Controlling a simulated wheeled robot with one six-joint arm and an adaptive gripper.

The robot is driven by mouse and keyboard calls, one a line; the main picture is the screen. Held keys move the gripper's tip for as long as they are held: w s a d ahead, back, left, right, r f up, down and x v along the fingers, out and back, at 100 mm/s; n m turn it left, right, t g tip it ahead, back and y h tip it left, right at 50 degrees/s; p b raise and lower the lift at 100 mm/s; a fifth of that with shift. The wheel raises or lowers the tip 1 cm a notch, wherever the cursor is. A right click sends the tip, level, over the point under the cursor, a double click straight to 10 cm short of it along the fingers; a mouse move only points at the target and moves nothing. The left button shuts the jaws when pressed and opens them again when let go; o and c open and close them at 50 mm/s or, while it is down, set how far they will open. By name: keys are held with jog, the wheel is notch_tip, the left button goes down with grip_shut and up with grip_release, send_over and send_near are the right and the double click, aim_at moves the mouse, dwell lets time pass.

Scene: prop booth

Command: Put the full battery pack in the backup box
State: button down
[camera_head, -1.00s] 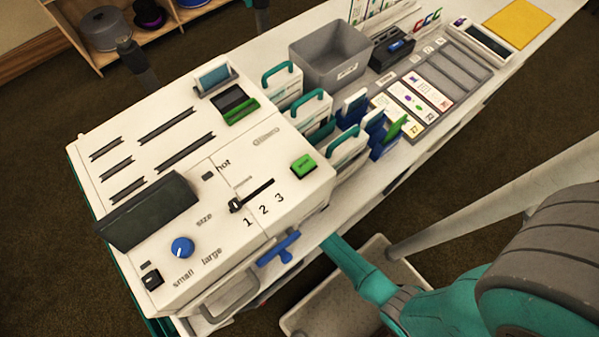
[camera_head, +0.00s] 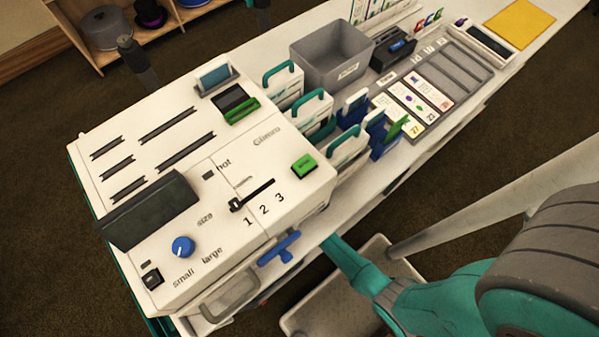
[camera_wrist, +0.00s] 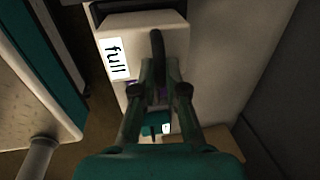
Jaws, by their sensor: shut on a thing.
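In the wrist view a pale block marked "full", the full battery pack (camera_wrist: 117,58), has a dark upright handle on its front. My gripper (camera_wrist: 160,88) is shut on this handle, with one finger on each side. The fingers hide part of the pack's lower front. In the head view my teal arm reaches down at the counter's front edge, and the gripper and pack are hidden beneath it. I cannot identify the backup box; a grey open bin (camera_head: 330,58) on the counter has a label too small to read.
A large white machine (camera_head: 205,190) with slots, a blue knob and a green button fills the near counter. White cases (camera_head: 318,120) with teal handles stand beside it. A pale tray (camera_head: 335,290) lies below my arm. In the wrist view a teal-edged panel (camera_wrist: 50,70) stands at left.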

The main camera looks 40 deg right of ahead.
jog(key=shift+w+f, duration=0.15)
jog(key=shift+f, duration=1.05)
jog(key=shift+w+f, duration=0.1)
jog(key=shift+f, duration=0.75)
jog(key=c, duration=1.1)
grip_release()
jog(key=shift+c, duration=0.2)
jog(key=shift+r, duration=0.15)
notch_tip(320, 180, up, 12)
jog(key=s, duration=0.1)
jog(key=shift+s+f, duration=0.2)
jog(key=shift+s, duration=0.15)
jog(key=shift+d, duration=0.1)
